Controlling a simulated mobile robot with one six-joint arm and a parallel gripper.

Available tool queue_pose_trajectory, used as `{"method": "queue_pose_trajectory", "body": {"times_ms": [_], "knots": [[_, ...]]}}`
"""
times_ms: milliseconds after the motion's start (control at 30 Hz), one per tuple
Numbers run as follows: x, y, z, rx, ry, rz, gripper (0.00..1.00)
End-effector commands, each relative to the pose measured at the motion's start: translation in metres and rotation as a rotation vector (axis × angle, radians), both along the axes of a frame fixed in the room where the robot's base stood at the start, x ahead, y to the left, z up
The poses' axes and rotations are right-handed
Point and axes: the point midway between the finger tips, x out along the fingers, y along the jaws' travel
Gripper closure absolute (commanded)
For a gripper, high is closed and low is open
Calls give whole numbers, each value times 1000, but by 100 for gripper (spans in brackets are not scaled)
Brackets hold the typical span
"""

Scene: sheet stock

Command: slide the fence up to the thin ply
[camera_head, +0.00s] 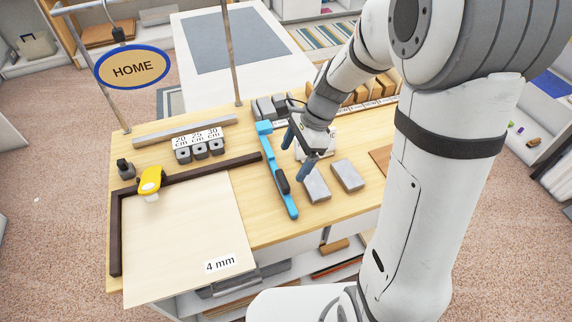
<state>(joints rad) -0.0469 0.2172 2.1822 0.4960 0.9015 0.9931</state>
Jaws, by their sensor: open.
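The thin ply (185,235), a pale sheet marked 4 mm, lies at the left of the workbench, against a dark brown L-shaped stop (185,172). Its front part reaches the bench's front edge. The fence (270,154) appears to be the long blue bar with a black handle (283,182), lying front to back to the right of the ply. A strip of bare bench separates the two. My gripper (295,156) is open, its dark blue fingers spread just right of the bar near the handle. Whether it touches the bar cannot be told.
A yellow clamp-like tool (149,181) sits on the ply's back left corner. Blocks labelled 20, 25 and 30 cm (200,150) stand behind the stop. Two grey blocks (347,175) lie right of my gripper. A HOME sign (132,67) hangs at the back left.

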Motion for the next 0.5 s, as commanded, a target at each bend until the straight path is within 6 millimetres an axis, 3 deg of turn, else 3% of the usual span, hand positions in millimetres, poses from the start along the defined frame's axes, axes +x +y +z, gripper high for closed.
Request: {"method": "queue_pose_trajectory", "body": {"times_ms": [300,500], "knots": [[-7,17,-46,-2,5,0,15],[-9,25,-64,-2,2,1,15]]}}
